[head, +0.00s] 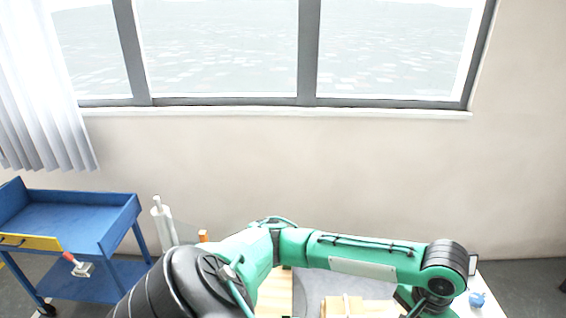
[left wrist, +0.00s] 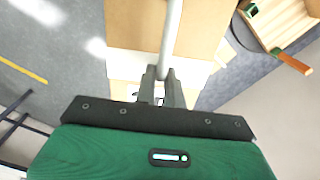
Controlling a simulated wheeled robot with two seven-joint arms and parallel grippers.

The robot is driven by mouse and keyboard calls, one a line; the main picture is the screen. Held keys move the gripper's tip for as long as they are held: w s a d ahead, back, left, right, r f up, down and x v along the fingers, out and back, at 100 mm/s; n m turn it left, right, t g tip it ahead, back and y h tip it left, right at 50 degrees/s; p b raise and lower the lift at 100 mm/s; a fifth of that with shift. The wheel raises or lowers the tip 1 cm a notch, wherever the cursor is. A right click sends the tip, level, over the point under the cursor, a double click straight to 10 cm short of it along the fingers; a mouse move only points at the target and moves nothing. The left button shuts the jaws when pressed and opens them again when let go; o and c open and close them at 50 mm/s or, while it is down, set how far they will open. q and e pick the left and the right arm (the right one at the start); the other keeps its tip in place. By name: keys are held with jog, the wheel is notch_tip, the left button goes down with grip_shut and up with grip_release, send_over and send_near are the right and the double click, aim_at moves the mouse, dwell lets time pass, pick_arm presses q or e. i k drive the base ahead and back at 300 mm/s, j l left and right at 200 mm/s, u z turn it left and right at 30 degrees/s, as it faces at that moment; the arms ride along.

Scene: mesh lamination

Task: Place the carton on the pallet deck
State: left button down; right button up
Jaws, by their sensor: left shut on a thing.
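My left gripper (left wrist: 162,84) shows in the left wrist view with its two dark fingers shut on the end of a long, pale grey rod (left wrist: 172,30). A tan, carton-like surface (left wrist: 130,22) lies beyond the fingers on both sides of the rod; I cannot tell whether it is the carton or the pallet deck. A paler band with dark marks shows near the fingertips, partly hidden by them. In the head view my left arm reaches across to the right and its gripper is hidden. My right gripper is in neither view.
A blue cart (head: 70,222) stands at the left, with white rolls (head: 163,222) beside it. A pale wooden box (head: 345,306) and a small blue object (head: 477,299) are at the bottom. A wooden tray (left wrist: 282,22) and an orange-handled tool (left wrist: 294,63) are at the wrist view's right.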

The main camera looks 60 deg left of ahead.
aim_at(263, 292)
jog(key=j+u, duration=0.35)
jog(key=u, duration=0.15)
jog(key=i+j+u, duration=0.1)
jog(key=j+u, duration=0.2)
jog(key=u, duration=0.2)
